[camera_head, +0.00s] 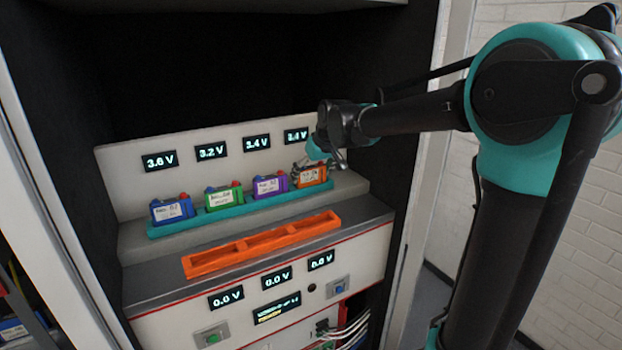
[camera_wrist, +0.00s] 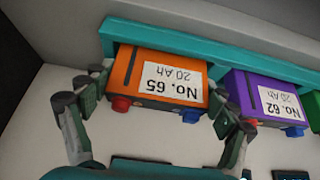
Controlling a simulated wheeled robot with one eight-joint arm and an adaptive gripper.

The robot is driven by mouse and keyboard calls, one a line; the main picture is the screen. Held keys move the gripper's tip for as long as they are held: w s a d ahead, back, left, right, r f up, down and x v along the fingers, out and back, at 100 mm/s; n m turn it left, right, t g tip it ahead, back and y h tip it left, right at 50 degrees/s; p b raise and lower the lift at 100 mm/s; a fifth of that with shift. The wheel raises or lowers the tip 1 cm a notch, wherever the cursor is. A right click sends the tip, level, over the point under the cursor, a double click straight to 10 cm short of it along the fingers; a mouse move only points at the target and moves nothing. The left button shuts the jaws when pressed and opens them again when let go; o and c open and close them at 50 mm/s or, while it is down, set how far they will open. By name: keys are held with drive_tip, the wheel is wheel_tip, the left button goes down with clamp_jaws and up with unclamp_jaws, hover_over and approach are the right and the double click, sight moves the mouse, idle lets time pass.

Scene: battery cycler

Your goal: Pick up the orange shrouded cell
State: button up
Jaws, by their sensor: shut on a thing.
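The orange cell (camera_head: 310,176) is the rightmost in a row on the upper shelf. In the wrist view the orange cell (camera_wrist: 158,80) shows upside down, with a white label reading "No. 65, 20 Ah" and a red and a blue terminal. My gripper (camera_wrist: 163,92) has one finger on each side of it and is shut on it. In the head view my gripper (camera_head: 322,160) reaches the cell from above and partly covers it. The cell is at the end of the teal tray (camera_head: 160,231); I cannot tell whether it is lifted off.
A purple cell (camera_head: 270,187), labelled No. 62 (camera_wrist: 258,98), stands close beside the orange one. A green cell (camera_head: 224,197) and a blue cell (camera_head: 172,210) stand further left. An empty orange tray (camera_head: 195,265) lies on the lower ledge. Voltage displays (camera_head: 160,161) line the back panel.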

sight(311, 166)
wheel_tip(311, 166, up, 10)
idle(0.8)
